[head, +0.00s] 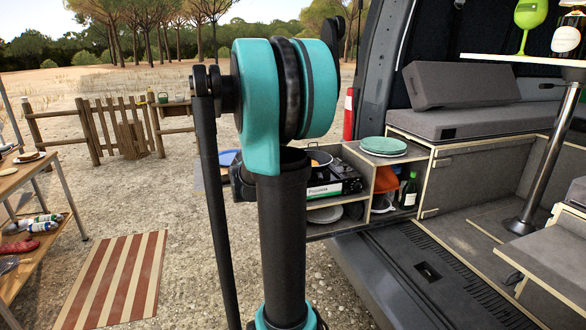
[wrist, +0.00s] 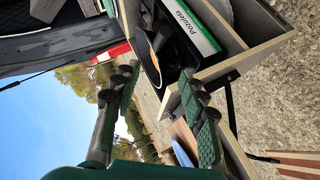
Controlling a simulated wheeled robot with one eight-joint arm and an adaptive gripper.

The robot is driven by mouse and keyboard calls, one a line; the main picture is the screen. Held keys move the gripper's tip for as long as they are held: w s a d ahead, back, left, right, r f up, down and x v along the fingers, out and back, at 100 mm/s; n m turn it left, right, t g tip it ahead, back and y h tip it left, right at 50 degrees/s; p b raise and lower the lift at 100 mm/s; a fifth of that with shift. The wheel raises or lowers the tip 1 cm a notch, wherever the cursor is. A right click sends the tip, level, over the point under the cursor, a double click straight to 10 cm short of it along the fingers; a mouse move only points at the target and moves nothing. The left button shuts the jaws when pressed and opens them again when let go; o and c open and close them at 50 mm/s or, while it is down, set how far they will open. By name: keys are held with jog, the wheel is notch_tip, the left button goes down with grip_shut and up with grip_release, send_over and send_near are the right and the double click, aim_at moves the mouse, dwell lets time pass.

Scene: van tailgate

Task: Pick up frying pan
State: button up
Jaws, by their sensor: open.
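The frying pan (head: 321,158) sits on the camping stove (head: 345,177) in the kitchen box, largely hidden behind my arm in the head view. In the wrist view, which is turned sideways, the dark pan (wrist: 149,60) shows with something orange in it. My gripper (wrist: 158,80) is open, its two fingers apart, with the pan seen beyond and between the fingertips. Nothing is held. I cannot tell the exact gap to the pan. The pan's handle is not clear to me.
Green plates (head: 383,145) stand on the box to the right. A bottle (head: 410,190) and an orange item (head: 385,180) fill the compartment below. Open gravel lies to the left.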

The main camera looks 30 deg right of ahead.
jog(key=shift+x, duration=8.5)
jog(key=shift+d+r, duration=0.1)
jog(key=shift+r, duration=0.1)
jog(key=shift+c, duration=0.5)
grip_shut()
